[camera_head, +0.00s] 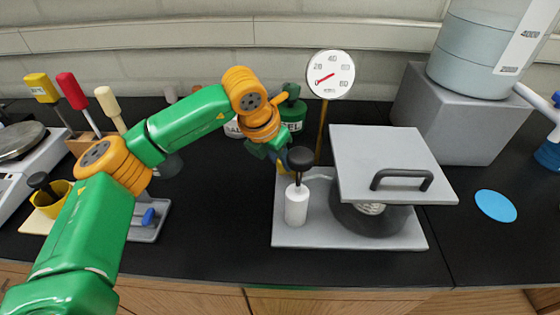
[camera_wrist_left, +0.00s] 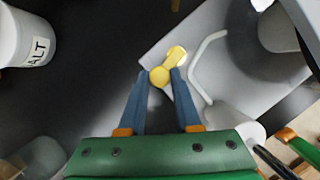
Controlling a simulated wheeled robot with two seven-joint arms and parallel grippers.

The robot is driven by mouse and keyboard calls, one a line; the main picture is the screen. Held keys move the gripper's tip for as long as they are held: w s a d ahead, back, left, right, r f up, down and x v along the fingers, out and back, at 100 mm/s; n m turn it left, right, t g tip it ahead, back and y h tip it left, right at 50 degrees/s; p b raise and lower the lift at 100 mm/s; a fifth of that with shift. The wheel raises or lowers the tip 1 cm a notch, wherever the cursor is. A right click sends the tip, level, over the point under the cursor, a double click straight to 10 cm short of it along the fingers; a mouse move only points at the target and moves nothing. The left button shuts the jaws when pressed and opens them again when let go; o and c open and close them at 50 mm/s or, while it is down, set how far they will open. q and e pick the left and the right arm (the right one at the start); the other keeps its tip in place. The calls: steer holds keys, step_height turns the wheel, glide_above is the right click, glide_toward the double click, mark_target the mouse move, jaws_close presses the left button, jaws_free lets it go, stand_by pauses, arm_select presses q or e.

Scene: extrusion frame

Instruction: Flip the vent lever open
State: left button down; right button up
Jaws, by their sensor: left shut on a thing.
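The vent lever (camera_wrist_left: 175,57) is a small yellow lever with a round yellow end. It sits near the edge of a grey base plate (camera_head: 345,238), and only a bit of yellow (camera_head: 283,168) shows in the head view. My left gripper (camera_wrist_left: 162,77) has its two blue fingers on either side of the round yellow end, shut on it. In the head view the left gripper (camera_head: 268,150) is at the back left of the plate, behind a black knob (camera_head: 300,158) on a white cylinder (camera_head: 297,205). My right gripper is in neither view.
A dark round vessel under a grey lid (camera_head: 375,150) with a black handle stands on the plate. A dial gauge (camera_head: 330,75) rises behind. Green and white jars stand at the back. A grey block (camera_head: 455,115) is at right.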

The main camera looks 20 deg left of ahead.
arm_select(q)
steer(key=c, duration=0.8)
jaws_free()
steer(key=shift+o, duration=1)
steer(key=shift+w, duration=0.15)
steer(key=d+b+v, duration=0.1)
steer(key=v, duration=0.6)
steer(key=shift+a+b, duration=0.35)
steer(key=shift+a, duration=0.05)
